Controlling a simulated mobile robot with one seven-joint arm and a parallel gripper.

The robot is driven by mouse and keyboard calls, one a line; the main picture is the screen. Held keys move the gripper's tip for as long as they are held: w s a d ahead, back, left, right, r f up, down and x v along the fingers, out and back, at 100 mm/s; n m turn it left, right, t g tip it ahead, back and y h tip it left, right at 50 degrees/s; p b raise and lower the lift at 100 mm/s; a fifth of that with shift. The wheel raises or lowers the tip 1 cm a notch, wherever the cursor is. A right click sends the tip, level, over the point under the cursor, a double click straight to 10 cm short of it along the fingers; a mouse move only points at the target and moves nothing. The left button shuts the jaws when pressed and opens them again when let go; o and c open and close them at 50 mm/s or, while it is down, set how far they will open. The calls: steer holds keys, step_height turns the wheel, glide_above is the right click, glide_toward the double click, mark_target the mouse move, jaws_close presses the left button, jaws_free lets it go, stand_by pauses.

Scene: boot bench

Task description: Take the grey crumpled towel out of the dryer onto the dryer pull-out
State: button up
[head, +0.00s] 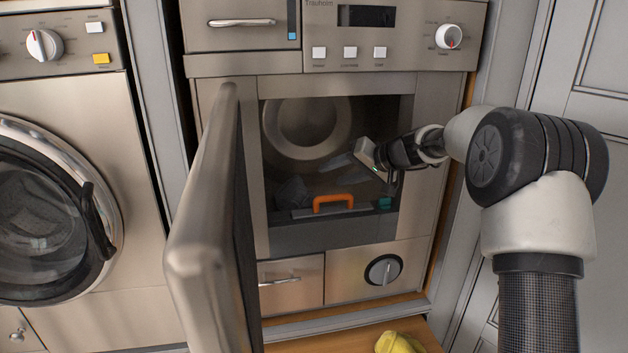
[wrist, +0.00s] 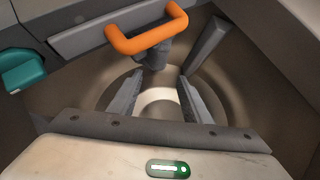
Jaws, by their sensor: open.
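The dryer (head: 235,158) stands open, and its drum shows behind the opening. A dark grey crumpled shape, which looks like the towel (head: 291,192), lies low at the left inside. My gripper (head: 334,172) is inside the opening, fingers pointing left, to the right of and a little above the towel and apart from it. In the wrist view my gripper (wrist: 161,76) has its two fingers spread with nothing between them. I cannot make out the towel there. The wooden dryer pull-out (head: 432,340) shows below the dryer at the bottom edge, partly cut off.
An orange handle (head: 333,203) on a grey bar stands at the opening's lower edge, below my gripper; it also shows in the wrist view (wrist: 146,36). A teal piece (head: 385,203) sits to its right. The open door (head: 202,220) stands left. A yellow item (head: 398,342) lies on the pull-out.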

mark_target(300, 194)
steer(key=p+x, duration=0.2)
steer(key=x, duration=1.2)
steer(key=shift+p, duration=0.4)
steer(key=shift+s, duration=0.1)
steer(key=shift+c, duration=0.4)
steer(key=c, duration=0.8)
steer(key=shift+d+r, duration=0.1)
steer(key=shift+r, duration=1.45)
steer(key=shift+c, duration=0.3)
steer(key=shift+r, duration=0.15)
